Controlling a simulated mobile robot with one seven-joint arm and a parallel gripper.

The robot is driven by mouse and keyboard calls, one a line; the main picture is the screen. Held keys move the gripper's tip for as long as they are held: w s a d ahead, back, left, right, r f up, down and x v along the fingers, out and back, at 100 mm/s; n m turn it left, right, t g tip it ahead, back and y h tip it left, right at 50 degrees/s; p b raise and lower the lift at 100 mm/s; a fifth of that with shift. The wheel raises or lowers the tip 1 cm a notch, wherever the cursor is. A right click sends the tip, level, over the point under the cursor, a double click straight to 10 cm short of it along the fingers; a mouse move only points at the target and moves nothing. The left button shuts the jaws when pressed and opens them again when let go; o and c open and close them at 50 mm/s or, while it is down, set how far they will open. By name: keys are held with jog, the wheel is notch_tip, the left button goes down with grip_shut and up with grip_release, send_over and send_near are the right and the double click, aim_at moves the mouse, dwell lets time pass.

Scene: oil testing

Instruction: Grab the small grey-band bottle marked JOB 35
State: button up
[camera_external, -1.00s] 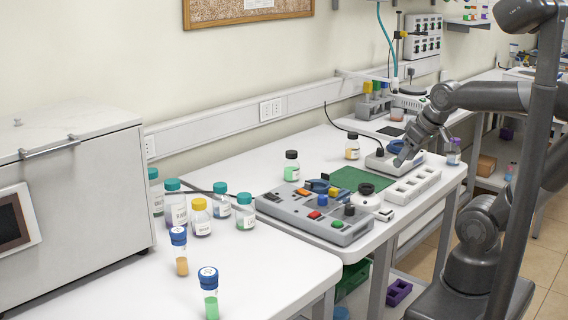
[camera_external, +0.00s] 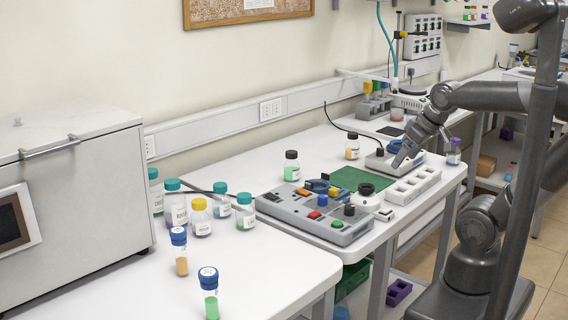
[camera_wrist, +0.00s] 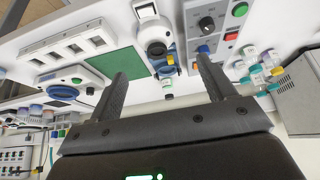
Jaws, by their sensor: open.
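My gripper (camera_external: 397,164) is open over the back right part of the bench, close to a grey device with a white top. In the wrist view my gripper (camera_wrist: 162,68) has its two fingers wide apart with nothing held between them. I cannot read JOB 35 or pick out a grey band on any bottle. A dark-capped bottle with green contents (camera_external: 292,167) stands behind the control box. Another dark-capped bottle with amber contents (camera_external: 352,147) stands farther back, left of my gripper.
A grey control box (camera_external: 315,225) with coloured knobs, a green mat (camera_external: 355,179) and a white slotted rack (camera_external: 412,186) fill the middle bench. Teal- and yellow-capped bottles (camera_external: 201,218) cluster at the left. Two blue-capped vials (camera_external: 180,254) stand at front left.

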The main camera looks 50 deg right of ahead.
jog(key=w+r, duration=0.3)
jog(key=w, duration=0.8)
send_near(290, 162)
jog(key=w+d, duration=0.1)
jog(key=d, duration=0.1)
jog(key=shift+w+a+f+g, duration=0.2)
jog(key=shift+w+f+g, duration=0.2)
jog(key=shift+w+f, duration=0.1)
jog(key=x, duration=1)
jog(key=shift+w, duration=0.1)
jog(key=shift+c, duration=0.3)
jog(key=shift+r, duration=0.1)
jog(key=c, duration=1.1)
